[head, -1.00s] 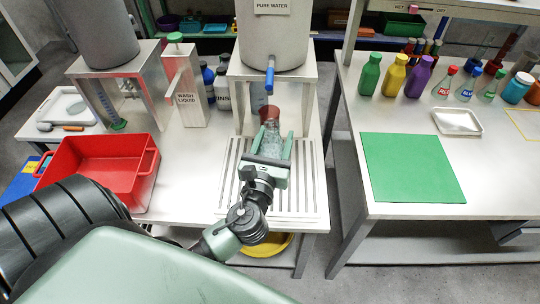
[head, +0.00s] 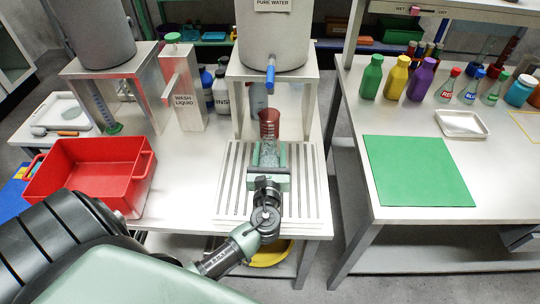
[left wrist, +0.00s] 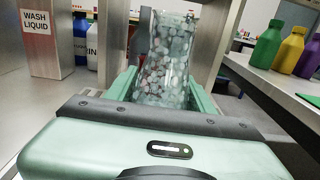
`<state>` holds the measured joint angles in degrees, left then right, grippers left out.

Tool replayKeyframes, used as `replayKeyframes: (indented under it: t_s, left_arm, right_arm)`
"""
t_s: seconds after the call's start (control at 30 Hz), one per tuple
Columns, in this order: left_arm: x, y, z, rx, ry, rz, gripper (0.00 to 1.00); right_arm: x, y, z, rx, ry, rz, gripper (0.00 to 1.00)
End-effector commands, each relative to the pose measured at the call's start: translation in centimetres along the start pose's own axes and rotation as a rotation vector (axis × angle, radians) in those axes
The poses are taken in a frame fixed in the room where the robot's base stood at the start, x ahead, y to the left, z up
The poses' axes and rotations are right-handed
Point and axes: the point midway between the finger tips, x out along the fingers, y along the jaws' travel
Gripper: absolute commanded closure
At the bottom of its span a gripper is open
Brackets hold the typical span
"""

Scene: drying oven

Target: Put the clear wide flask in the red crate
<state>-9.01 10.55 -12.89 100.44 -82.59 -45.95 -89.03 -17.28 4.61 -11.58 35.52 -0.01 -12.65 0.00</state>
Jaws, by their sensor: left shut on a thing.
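The clear wide flask (head: 268,153) is held between the fingers of my left gripper (head: 268,160), above or on the slatted drain board (head: 231,191) in front of the pure water tank. My right gripper is not in view.
The pure water tank (head: 272,40) with its blue tap (head: 270,78) stands on a metal frame (head: 311,100) behind the flask. A wash liquid dispenser (head: 184,98) stands between tank and crate. The right table holds bottles, a green mat (head: 418,170) and a white tray (head: 461,124).

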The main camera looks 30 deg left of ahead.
Motion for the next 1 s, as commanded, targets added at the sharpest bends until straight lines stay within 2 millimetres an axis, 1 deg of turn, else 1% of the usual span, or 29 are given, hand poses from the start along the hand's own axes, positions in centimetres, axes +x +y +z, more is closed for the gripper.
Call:
replayKeyframes:
  t_s: [0.03,0.1,0.37,0.5,0.53,0.6,0.87,0.97,1.0]
  left_arm:
    - [0.05,-0.02,-0.74,0.002,-0.002,0.000,1.00]
    - [0.05,-0.03,-1.21,0.001,-0.003,-0.001,1.00]
    - [0.03,-0.03,-1.27,-0.001,-0.004,-0.001,1.00]
    - [0.03,-0.03,-1.66,-0.001,-0.003,-0.001,1.00]
    - [0.00,-0.02,-1.69,0.000,-0.001,-0.001,0.42]
    - [0.00,-0.02,-1.64,0.000,-0.001,-0.001,0.25]
    - [-0.01,-0.02,-1.63,0.000,-0.001,-0.001,0.25]
    - [-0.01,-0.02,-1.20,-0.001,-0.001,-0.001,0.25]
    - [-0.35,-0.03,-1.43,0.000,0.000,-0.001,0.25]
  right_arm:
    - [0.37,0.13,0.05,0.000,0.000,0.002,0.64]
    - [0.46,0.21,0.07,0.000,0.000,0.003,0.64]
    - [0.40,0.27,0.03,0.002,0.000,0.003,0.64]
    - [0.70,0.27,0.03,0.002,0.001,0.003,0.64]
    - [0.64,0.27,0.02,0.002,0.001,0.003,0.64]
    - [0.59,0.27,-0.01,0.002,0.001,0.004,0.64]
    - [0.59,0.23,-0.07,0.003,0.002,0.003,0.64]
    - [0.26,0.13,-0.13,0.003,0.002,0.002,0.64]
    - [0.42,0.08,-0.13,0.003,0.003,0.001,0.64]
